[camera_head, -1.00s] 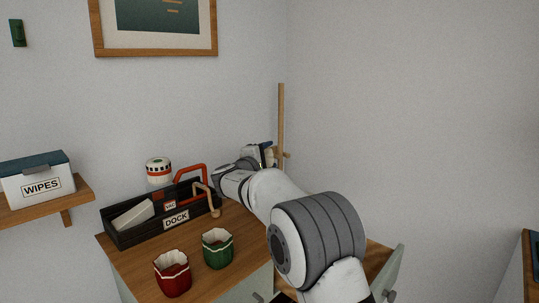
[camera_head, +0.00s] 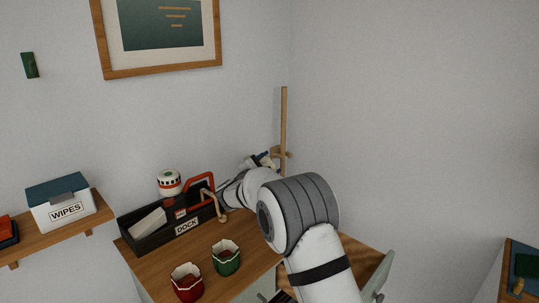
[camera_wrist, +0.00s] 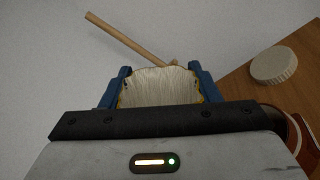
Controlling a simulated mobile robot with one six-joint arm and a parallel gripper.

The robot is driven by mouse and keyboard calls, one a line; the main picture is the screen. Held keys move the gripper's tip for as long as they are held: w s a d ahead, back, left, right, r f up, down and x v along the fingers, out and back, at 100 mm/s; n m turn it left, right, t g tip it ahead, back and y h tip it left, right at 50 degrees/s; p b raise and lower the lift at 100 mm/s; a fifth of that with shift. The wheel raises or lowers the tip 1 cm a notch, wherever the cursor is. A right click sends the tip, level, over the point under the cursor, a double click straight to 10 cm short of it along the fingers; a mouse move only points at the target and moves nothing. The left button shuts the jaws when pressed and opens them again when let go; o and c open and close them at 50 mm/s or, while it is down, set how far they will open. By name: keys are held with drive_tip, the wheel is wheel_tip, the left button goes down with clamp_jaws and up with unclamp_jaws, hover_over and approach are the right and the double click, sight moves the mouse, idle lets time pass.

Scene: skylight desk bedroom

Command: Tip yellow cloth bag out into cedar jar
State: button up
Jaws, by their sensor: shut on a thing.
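My gripper (camera_wrist: 159,70) has blue fingers on either side of a cream, pleated thing with yellow edges, which appears to be the yellow cloth bag (camera_wrist: 158,88). It is shut on the bag and holds it up near the wall and wooden stand. In the head view my gripper (camera_head: 264,160) is small, at the far end of my arm, and the bag cannot be made out there. I cannot pick out the cedar jar with certainty. A round cream lid-like thing (camera_wrist: 273,65) is on the desk, right of the gripper in the wrist view.
A wooden stand (camera_head: 284,125) rises beside the gripper. On the desk (camera_head: 205,262) are a black DOCK caddy (camera_head: 150,237), a red cloth bag (camera_head: 187,284) and a green one (camera_head: 226,259). A banded white canister (camera_head: 169,184) is behind the caddy. A WIPES box (camera_head: 62,205) is on the shelf.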

drive_tip(key=r+n+p, duration=0.1)
drive_tip(key=p, duration=0.2)
drive_tip(key=shift+a+n+p, duration=0.1)
drive_tip(key=shift+n+p, duration=0.3)
drive_tip(key=n+p, duration=0.2)
drive_tip(key=n, duration=0.1)
drive_tip(key=n+p, duration=0.3)
drive_tip(key=shift+w, duration=0.1)
drive_tip(key=shift+a+f+n+p, duration=0.15)
drive_tip(key=shift+n+p, duration=0.25)
drive_tip(key=shift+n, duration=0.5)
drive_tip(key=shift+f, duration=0.1)
